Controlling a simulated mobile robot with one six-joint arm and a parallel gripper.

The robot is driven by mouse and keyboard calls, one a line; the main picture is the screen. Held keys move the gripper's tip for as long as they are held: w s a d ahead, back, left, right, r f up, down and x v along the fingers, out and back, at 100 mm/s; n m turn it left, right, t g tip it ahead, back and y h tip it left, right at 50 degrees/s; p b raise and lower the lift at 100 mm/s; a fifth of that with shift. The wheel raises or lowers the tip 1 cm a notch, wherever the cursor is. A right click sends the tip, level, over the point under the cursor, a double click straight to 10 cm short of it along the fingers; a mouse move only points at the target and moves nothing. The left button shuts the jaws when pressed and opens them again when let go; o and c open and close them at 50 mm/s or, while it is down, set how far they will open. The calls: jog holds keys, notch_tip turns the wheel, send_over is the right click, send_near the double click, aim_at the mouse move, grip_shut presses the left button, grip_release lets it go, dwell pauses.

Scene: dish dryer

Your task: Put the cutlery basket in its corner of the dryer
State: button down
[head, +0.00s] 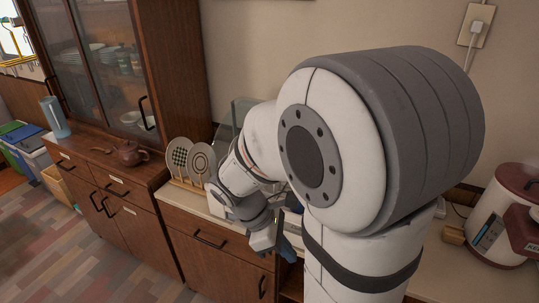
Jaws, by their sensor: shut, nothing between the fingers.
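My gripper (270,238) is low in the middle of the head view, at the front edge of the counter, and it is shut and empty. Its fingertips are small and partly hidden. A clear, greyish panel (241,107) stands at the back of the counter behind my arm and looks like part of the dish dryer. I cannot make out the cutlery basket. A small blue-grey thing (288,248) shows beside my gripper; I cannot tell what it is.
A wooden rack (186,183) holds patterned plates (201,160) left of my arm. A brown teapot (131,153) and a blue jug (55,117) stand on the left sideboard. A red-lidded cooker (505,215) stands at the right. The floor at lower left is clear.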

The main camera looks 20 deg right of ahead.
jog(key=w+d+n+h+p, duration=0.2)
jog(key=w+n+h+p, duration=0.3)
jog(key=n, duration=0.6)
jog(key=w+d+n+h+p, duration=0.15)
jog(key=w+n+h, duration=0.25)
jog(key=n+h, duration=0.45)
jog(key=shift+n+y, duration=0.65)
jog(key=shift+n, duration=0.2)
jog(key=p+x, duration=0.1)
jog(key=x, duration=0.3)
jog(key=w+p+x, duration=0.1)
jog(key=x, duration=0.3)
jog(key=w+p+x, duration=0.1)
jog(key=x, duration=0.3)
jog(key=shift+d, duration=0.6)
jog(key=shift+w+d+f, duration=0.1)
jog(key=shift+w+d, duration=0.1)
jog(key=shift+d, duration=0.15)
jog(key=shift+w, duration=0.1)
